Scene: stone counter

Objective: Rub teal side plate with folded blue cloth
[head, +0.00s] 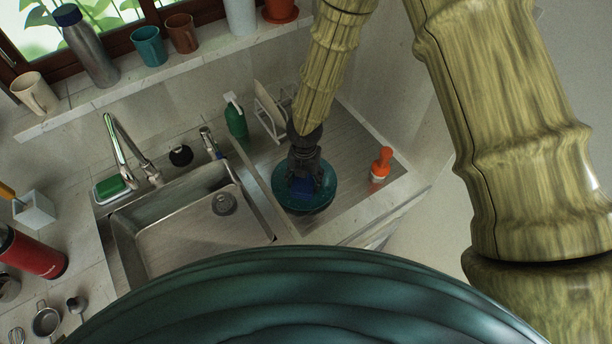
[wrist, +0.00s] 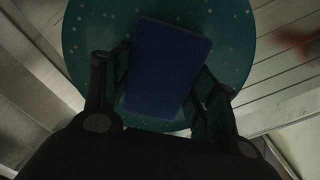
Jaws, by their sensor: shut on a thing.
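The teal side plate (head: 322,204) lies on the ribbed drainboard to the right of the sink. It also shows in the wrist view (wrist: 88,35), with pale speckles on it. The folded blue cloth (wrist: 165,65) is over the plate, between the two fingers of my gripper (wrist: 160,85). In the head view my gripper (head: 303,182) reaches down over the plate and hides most of the cloth (head: 301,187). My gripper is shut on the cloth. I cannot tell whether the cloth's underside touches the plate.
The sink basin (head: 190,235) is left of the plate. A white rack (head: 270,110) and a green bottle (head: 236,118) stand behind. Mugs and a steel bottle (head: 88,45) line the sill. A red cylinder (head: 35,253) is far left.

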